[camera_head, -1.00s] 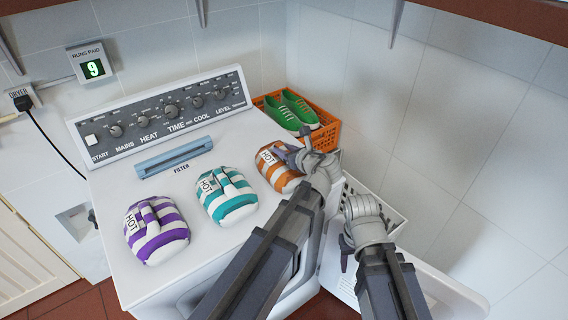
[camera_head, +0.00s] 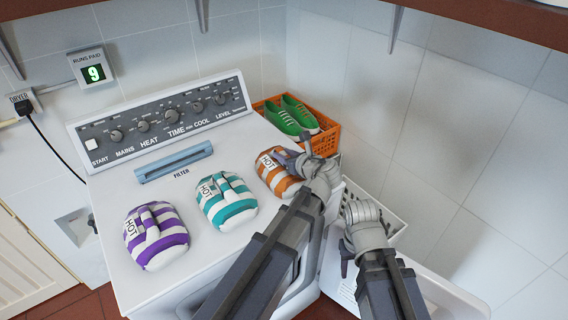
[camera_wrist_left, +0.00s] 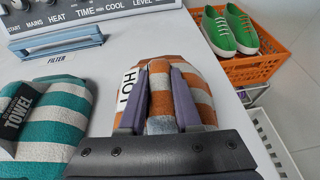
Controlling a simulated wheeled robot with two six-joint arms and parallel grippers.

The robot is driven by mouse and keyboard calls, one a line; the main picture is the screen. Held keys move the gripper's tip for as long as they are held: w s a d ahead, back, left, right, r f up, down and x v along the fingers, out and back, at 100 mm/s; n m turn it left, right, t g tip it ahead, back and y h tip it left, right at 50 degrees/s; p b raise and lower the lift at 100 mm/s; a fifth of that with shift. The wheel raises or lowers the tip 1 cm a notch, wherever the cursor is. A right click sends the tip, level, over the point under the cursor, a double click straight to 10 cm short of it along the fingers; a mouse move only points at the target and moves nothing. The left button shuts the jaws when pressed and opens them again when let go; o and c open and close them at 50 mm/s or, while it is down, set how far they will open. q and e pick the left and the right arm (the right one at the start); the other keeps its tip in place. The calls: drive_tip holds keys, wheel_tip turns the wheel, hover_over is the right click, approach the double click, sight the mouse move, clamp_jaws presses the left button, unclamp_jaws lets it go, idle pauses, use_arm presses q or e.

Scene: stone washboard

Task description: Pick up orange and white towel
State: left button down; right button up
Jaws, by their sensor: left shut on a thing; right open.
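The orange and white striped towel (camera_head: 280,176) is rolled into a bundle with a HOT tag. It lies on the white dryer top near its right edge. My left gripper (camera_head: 297,158) reaches over it from the right side and partly hides it. In the left wrist view, the fingers of my left gripper (camera_wrist_left: 160,100) stand on either side of a raised fold of the orange and white towel (camera_wrist_left: 203,75) and are shut on it. My right gripper (camera_head: 346,245) is open and empty, low to the right of the dryer.
A teal striped towel (camera_head: 228,205) and a purple striped towel (camera_head: 157,240) lie to the left on the dryer. A blue filter handle (camera_head: 174,162) sits behind them. An orange crate (camera_head: 327,140) with green shoes (camera_head: 292,115) stands at the back right, above a white basket (camera_head: 392,222).

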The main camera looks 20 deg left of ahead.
use_arm(q)
wheel_tip(320, 180, up, 10)
drive_tip(key=p, duration=1)
